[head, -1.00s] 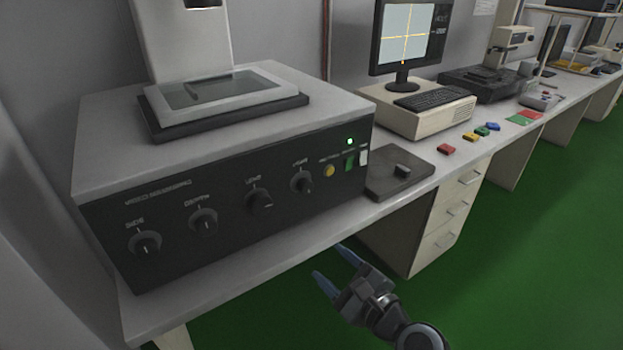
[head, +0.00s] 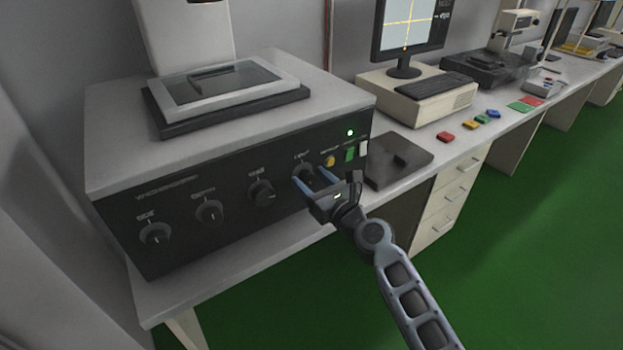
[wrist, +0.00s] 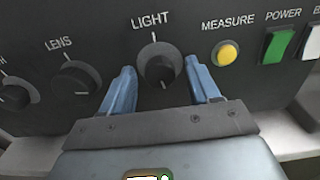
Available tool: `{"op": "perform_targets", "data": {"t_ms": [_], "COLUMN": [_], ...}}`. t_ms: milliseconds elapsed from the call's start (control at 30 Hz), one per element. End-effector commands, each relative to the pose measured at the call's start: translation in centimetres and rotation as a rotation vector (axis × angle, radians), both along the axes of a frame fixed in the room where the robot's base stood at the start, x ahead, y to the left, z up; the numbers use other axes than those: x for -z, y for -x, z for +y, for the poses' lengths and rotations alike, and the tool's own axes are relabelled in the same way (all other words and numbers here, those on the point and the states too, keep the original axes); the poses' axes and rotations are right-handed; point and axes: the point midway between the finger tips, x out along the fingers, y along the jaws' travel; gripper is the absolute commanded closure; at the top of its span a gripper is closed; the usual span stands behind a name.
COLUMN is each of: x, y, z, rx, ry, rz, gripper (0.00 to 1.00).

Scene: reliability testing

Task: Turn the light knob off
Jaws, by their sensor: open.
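The light knob (wrist: 159,66) is a dark round dial with a white pointer line, under the word LIGHT on the black front panel. Its pointer is close to upright in the wrist view. My gripper (wrist: 160,84) is open, with one blue finger on each side of the knob and a gap to it on both sides. In the head view my gripper (head: 311,184) is at the panel's right part, and its fingers partly hide the light knob (head: 303,170). I cannot tell whether the fingertips touch the panel.
The lens knob (wrist: 77,79) is left of the light knob. The yellow measure button (wrist: 228,54) and green power switch (wrist: 278,45) are to its right. A green lamp (head: 350,132) is lit. A dark flat box (head: 398,160) stands on the bench right of the machine.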

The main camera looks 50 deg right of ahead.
Motion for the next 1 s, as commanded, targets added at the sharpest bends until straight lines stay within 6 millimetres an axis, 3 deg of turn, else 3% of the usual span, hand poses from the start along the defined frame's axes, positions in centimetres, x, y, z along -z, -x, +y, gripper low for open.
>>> {"op": "perform_targets", "data": {"t_ms": [333,900,1000], "x": [0.07,0.04,0.05], "y": [-0.40,-0.38,-0.38], "z": [-0.07,-0.07,-0.07], "rx": [0.000,0.000,0.000], "ry": [0.001,0.001,0.002], "rz": [0.001,0.001,0.002], "gripper": [0.40,0.94,0.95]}}
